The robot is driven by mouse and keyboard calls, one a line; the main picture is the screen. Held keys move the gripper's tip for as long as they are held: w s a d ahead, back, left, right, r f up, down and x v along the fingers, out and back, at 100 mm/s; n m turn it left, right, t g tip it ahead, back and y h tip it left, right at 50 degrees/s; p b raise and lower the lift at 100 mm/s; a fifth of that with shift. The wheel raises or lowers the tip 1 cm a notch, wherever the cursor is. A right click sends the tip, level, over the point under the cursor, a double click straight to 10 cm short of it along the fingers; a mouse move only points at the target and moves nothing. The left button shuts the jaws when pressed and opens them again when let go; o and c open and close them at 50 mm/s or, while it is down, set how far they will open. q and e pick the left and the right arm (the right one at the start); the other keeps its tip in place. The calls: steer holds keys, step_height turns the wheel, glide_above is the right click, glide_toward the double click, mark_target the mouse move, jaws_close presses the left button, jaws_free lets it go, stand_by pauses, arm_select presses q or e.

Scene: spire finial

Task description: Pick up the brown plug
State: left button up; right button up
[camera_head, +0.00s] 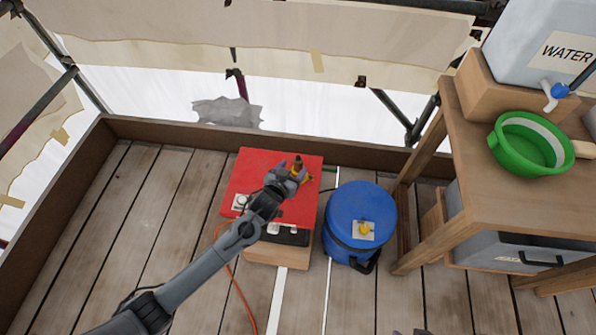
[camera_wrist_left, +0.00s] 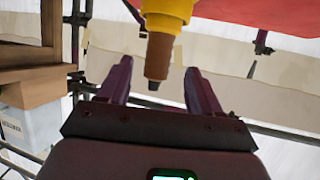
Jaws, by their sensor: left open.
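The brown plug (camera_wrist_left: 158,57) hangs down in the left wrist view from a yellow part (camera_wrist_left: 166,12); its tip is dark. In the head view the brown plug (camera_head: 298,162) stands up small above the red sheet, with a bit of yellow (camera_head: 307,179) beside it. My left gripper (camera_head: 291,171) is open above the red sheet. In the left wrist view its two purple fingers (camera_wrist_left: 158,68) stand on either side of the plug's tip, with a gap visible on both sides.
A wooden table (camera_head: 490,205) with a green bowl (camera_head: 525,150) and water container (camera_head: 530,40) is further right. Plank floor at left is clear.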

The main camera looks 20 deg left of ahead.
mark_target(296, 166)
arm_select(q)
steer(key=b+x, duration=0.1)
steer(key=x, duration=0.2)
steer(key=shift+w+d+b, duration=0.15)
steer(key=shift+w+b, duration=0.15)
steer(key=shift+b, duration=0.1)
steer(key=shift+w+f, duration=0.1)
steer(key=shift+w, duration=0.45)
steer(key=c, duration=1.1)
steer(key=shift+c, duration=0.2)
